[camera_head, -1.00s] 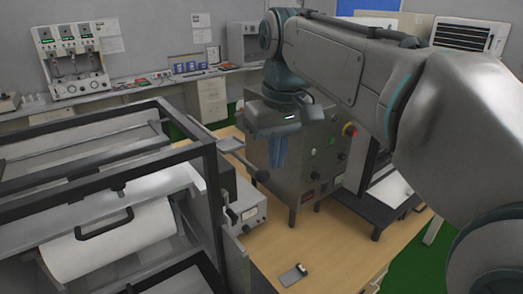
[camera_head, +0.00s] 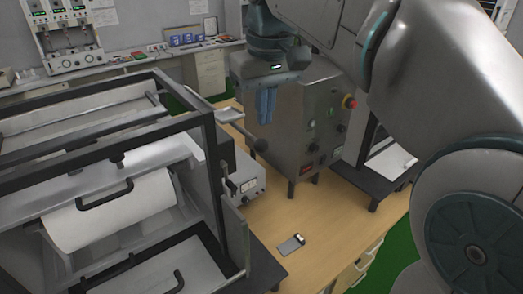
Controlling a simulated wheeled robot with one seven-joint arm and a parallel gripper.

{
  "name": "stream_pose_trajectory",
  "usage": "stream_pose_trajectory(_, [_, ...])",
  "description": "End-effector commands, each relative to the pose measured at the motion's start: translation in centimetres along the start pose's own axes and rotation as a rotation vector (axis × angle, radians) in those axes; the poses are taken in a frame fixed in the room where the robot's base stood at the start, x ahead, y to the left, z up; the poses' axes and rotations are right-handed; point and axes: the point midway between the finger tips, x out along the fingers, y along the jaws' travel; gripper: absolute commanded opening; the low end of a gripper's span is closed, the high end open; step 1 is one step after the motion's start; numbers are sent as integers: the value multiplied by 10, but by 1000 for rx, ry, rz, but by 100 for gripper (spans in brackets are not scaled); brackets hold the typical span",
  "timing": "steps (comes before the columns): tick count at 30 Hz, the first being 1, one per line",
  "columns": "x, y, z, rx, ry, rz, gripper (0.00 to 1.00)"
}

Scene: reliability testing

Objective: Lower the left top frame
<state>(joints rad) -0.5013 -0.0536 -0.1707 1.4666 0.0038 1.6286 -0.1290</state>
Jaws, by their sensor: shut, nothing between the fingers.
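A machine with a black open top frame (camera_head: 100,146) fills the left side. The frame surrounds a pale panel, and I cannot tell whether it is raised. Below its front bar is a white curved cover (camera_head: 140,206) with a black handle (camera_head: 105,192). A lower black-edged panel (camera_head: 130,286) shows at the bottom. My gripper (camera_head: 265,118) hangs with its blue fingers pointing down, together and empty. In the picture it is right of the frame's right corner, in front of the grey cabinet, apart from the frame.
A grey metal cabinet (camera_head: 300,125) with knobs and a red button stands on the wooden table (camera_head: 320,225). A lever with a dark knob (camera_head: 260,145) juts out beside the machine. A small flat device (camera_head: 291,244) lies on the table. The table's front middle is mostly clear.

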Motion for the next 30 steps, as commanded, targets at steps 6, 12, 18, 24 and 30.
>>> stream_pose_trajectory(6, [34, 0, 1, -1, 0, 0, 0])
stream_pose_trajectory(12, [49, 0, 0, 0, 0, 0, 0])
stream_pose_trajectory(18, [50, 0, 0, 0, -1, 0, 0])
stream_pose_trajectory(24, [50, 0, 0, 0, -1, 0, 0])
stream_pose_trajectory(30, [62, 0, 1, 0, -1, 0, 0])
